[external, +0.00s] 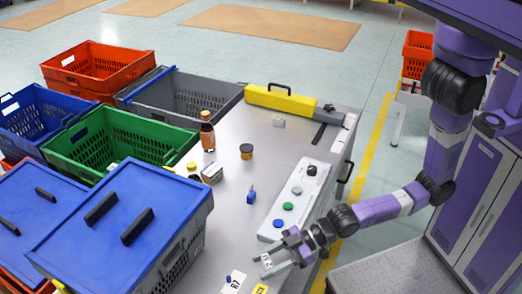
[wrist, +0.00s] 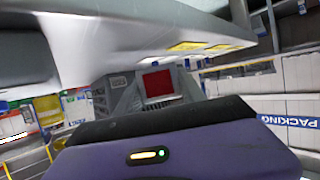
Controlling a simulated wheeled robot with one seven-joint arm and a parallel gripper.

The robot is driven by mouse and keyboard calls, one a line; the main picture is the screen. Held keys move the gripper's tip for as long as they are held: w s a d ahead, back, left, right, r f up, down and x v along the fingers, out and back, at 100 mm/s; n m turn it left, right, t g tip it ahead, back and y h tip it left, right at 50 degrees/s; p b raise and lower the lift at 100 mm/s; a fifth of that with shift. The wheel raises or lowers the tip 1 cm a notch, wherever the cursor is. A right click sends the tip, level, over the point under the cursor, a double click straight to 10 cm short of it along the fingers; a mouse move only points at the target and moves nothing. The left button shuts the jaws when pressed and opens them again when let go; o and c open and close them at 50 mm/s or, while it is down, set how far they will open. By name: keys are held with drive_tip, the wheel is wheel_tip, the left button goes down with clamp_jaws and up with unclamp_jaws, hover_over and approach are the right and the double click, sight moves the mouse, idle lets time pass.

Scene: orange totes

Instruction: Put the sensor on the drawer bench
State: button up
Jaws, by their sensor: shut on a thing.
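My gripper (external: 267,265) is low over the near right part of the grey drawer bench (external: 228,228), close to the white button panel. It is shut on a small pale grey thing, largely hidden by the fingers. In the wrist view a grey block with a red square face (wrist: 157,84) shows just beyond my purple hand; it looks like the sensor. I cannot tell whether the held thing touches the bench top.
The white panel (external: 300,190) with several round buttons lies beside my gripper. A blue item (external: 251,196), a brown bottle (external: 207,135) and a dark jar (external: 246,151) stand on the bench. A blue-lidded tote (external: 170,205) is at the left. Labels (external: 233,282) lie at the near edge.

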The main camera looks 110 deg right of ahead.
drive_tip(key=w+d+r, duration=0.2)
drive_tip(key=w+r, duration=0.1)
drive_tip(key=r, duration=1)
wheel_tip(320, 180, up, 6)
drive_tip(key=p, duration=0.1)
hover_over(262, 264)
drive_tip(key=d, duration=0.1)
wheel_tip(262, 264, down, 21)
drive_tip(key=shift+s+a+f+b, duration=0.1)
drive_tip(key=shift+f+b, duration=0.05)
drive_tip(key=shift+b, duration=0.35)
drive_tip(key=shift+f, duration=0.15)
drive_tip(key=o, duration=1.4)
